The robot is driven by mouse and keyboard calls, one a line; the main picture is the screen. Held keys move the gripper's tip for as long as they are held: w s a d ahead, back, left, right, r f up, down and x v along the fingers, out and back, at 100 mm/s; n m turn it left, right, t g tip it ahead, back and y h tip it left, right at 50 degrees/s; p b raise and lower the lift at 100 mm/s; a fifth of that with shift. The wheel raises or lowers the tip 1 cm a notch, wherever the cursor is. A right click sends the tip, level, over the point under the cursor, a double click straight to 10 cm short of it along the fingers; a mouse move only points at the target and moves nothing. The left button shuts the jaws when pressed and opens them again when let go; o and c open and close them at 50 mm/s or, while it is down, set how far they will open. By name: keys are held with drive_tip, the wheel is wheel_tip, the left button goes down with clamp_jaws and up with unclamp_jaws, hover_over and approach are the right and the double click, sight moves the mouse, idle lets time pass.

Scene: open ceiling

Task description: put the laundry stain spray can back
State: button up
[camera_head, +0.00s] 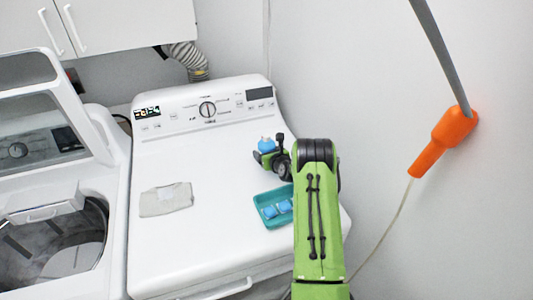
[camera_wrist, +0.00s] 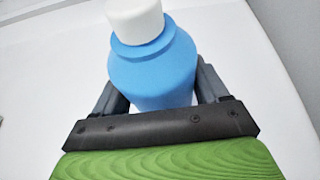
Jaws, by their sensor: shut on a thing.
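The laundry stain spray can is a blue can with a white cap (camera_wrist: 150,62), upright between the dark fingers of my gripper (camera_wrist: 160,100) in the wrist view. My gripper is shut on it. In the head view the blue can (camera_head: 267,145) shows small at the end of my green arm, over the right part of the dryer top. The lower part of the can is hidden by the gripper. I cannot tell whether its base touches the dryer top.
A white dryer (camera_head: 165,245) carries a folded grey cloth (camera_head: 166,199) at left and a teal tray (camera_head: 268,222) with blue packets beside my arm. An open washer (camera_head: 112,150) stands at left. An orange-handled tool (camera_head: 445,140) is at the right wall. The dryer's middle top is clear.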

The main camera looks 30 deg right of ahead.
drive_tip(key=shift+f, duration=0.15)
drive_tip(key=o, duration=1.5)
drive_tip(key=shift+o, duration=0.2)
